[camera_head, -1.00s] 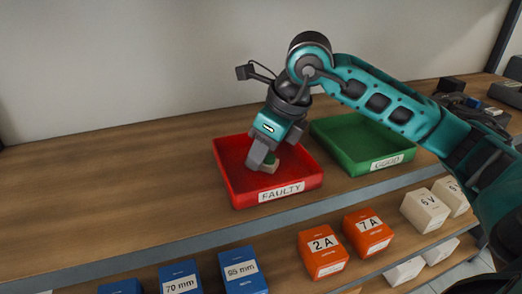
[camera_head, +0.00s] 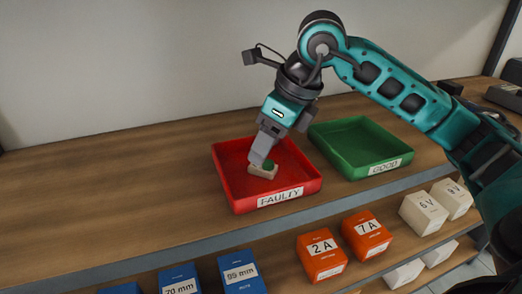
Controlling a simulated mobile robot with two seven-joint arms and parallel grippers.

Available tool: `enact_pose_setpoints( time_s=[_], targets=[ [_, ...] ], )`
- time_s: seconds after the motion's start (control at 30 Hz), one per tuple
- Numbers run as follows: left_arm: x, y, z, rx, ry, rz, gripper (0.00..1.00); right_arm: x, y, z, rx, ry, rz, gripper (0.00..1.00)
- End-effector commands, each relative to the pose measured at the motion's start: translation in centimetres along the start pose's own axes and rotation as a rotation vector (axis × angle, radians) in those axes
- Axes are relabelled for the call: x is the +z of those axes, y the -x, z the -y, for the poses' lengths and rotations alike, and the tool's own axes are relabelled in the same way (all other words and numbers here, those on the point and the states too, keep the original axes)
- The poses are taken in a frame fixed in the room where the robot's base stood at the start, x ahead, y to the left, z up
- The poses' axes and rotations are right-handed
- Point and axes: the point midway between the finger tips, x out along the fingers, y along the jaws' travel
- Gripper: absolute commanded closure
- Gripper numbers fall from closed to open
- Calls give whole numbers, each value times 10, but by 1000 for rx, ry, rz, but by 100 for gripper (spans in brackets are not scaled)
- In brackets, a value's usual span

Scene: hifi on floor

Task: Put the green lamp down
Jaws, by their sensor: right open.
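The green lamp (camera_head: 263,172), a small pale block with a green top, lies inside the red tray (camera_head: 227,189) labelled FAULTY. My right gripper (camera_head: 259,158) points down into this tray from above. It is open, with its fingertips just over or beside the lamp's back left side. The fingers hide part of the lamp, and I cannot tell whether they touch it. The green tray (camera_head: 345,137) labelled GOOD stands to the right and is empty. My left gripper is not in view.
Both trays stand on a wooden shelf (camera_head: 110,170) with a wall behind. The shelf left of the red tray is clear. A lower shelf holds blue boxes (camera_head: 240,273), orange boxes (camera_head: 320,257) and white boxes (camera_head: 423,212). Dark equipment (camera_head: 505,95) sits at the right end.

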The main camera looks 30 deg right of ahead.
Motion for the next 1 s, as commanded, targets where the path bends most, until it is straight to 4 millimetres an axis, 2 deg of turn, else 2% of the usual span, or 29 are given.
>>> enact_pose_setpoints(
  time_s=[0.1,0.3,0.77,1.0],
  targets=[
    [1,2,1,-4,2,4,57,1,21,0,-3,1,3,44],
    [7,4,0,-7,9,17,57,0,36,0,0,2,1,44],
    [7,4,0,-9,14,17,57,0,36,0,0,1,0,44],
    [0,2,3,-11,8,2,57,0,36,0,0,1,0,44]
  ],
)
